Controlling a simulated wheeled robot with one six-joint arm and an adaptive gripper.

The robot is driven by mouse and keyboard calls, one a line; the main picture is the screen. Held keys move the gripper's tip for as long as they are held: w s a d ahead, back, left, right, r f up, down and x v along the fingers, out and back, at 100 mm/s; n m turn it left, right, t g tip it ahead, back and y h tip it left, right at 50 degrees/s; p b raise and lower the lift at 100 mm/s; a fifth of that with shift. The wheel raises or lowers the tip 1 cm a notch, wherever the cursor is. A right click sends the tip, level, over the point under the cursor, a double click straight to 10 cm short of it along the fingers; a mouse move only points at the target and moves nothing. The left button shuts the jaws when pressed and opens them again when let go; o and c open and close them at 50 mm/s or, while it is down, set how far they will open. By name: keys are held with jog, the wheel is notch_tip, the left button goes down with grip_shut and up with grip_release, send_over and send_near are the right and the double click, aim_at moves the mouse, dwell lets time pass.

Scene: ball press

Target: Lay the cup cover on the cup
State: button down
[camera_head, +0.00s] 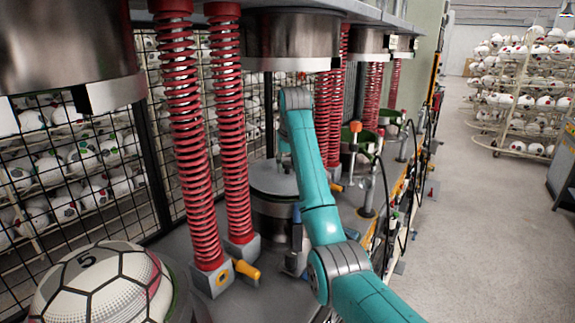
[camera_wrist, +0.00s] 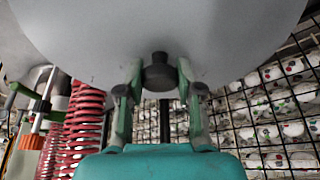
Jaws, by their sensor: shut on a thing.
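The cup cover is a broad, smooth light grey disc (camera_wrist: 110,35) with a dark knob (camera_wrist: 158,72) in its middle, filling the top of the wrist view. My gripper (camera_wrist: 158,85) is shut on this knob, one finger on each side. In the head view, my teal arm reaches into the middle press station and hides the gripper. A pale grey round top (camera_head: 268,180), seemingly the cover, shows left of the arm over a dark metal cylinder (camera_head: 272,218), seemingly the cup. I cannot tell whether they touch.
A metal press head (camera_head: 290,38) hangs above the station. Red springs (camera_head: 232,120) stand close on its left. A ball (camera_head: 100,285) sits in the near station. A wire mesh fence (camera_head: 75,165) runs behind; the aisle floor (camera_head: 490,225) at right is clear.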

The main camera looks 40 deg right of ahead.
jog(key=shift+f, duration=0.95)
dwell(0.5)
jog(key=c, duration=0.7)
grip_release()
jog(key=shift+f, duration=0.1)
